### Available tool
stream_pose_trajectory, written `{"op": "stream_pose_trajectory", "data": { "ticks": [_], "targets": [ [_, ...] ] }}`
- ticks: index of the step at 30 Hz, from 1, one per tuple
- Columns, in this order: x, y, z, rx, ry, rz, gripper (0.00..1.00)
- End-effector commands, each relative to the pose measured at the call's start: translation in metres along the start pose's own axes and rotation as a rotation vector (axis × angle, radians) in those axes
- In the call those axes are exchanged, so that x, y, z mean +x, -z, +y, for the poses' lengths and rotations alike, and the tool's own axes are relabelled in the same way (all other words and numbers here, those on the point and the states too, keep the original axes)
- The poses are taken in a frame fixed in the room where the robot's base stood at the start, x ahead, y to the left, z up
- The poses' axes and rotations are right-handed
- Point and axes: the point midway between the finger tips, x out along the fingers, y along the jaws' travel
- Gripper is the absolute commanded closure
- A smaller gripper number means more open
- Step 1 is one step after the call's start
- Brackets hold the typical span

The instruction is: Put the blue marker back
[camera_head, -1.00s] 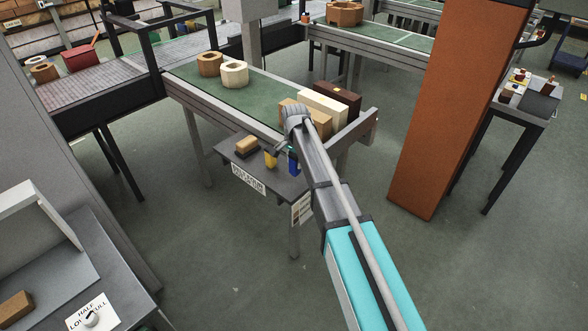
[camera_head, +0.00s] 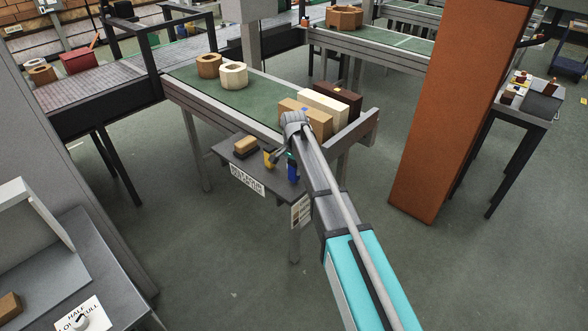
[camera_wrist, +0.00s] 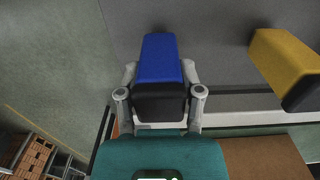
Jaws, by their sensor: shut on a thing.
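The blue marker (camera_wrist: 160,58) is a chunky blue block with a black end. In the wrist view it lies between the two fingers of my gripper (camera_wrist: 159,72), which is shut on it. In the head view the blue marker (camera_head: 292,173) shows upright beside my arm, by the right part of a small grey shelf (camera_head: 279,188). My gripper there is partly hidden by the arm. I cannot tell whether the marker touches the shelf. A yellow marker (camera_wrist: 287,65) stands to the right in the wrist view, apart from my gripper.
A wood-and-dark eraser (camera_head: 245,146) lies on the shelf. A green conveyor (camera_head: 240,98) above it bears round blocks and several box-shaped blocks (camera_head: 325,108), close to my arm. An orange pillar (camera_head: 450,110) stands to the right. The floor below is clear.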

Motion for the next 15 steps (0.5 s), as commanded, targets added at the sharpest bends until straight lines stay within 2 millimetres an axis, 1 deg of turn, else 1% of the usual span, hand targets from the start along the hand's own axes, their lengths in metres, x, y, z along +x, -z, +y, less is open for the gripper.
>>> {"op": "stream_pose_trajectory", "data": {
  "ticks": [5, 6, 11, 12, 15],
  "targets": [
    [0.0037, -0.0002, 0.0, 0.0, 0.0, 0.0, 0.82],
    [0.0038, -0.0002, -0.0001, 0.0, 0.0, 0.0, 0.5],
    [0.0028, -0.0002, -0.0001, 0.0, 0.0, 0.0, 0.2],
    [0.0028, -0.0002, -0.0001, 0.0, 0.0, 0.0, 0.18],
    [0.0028, -0.0002, -0.0001, 0.0, 0.0, 0.0, 0.18]
  ]
}}
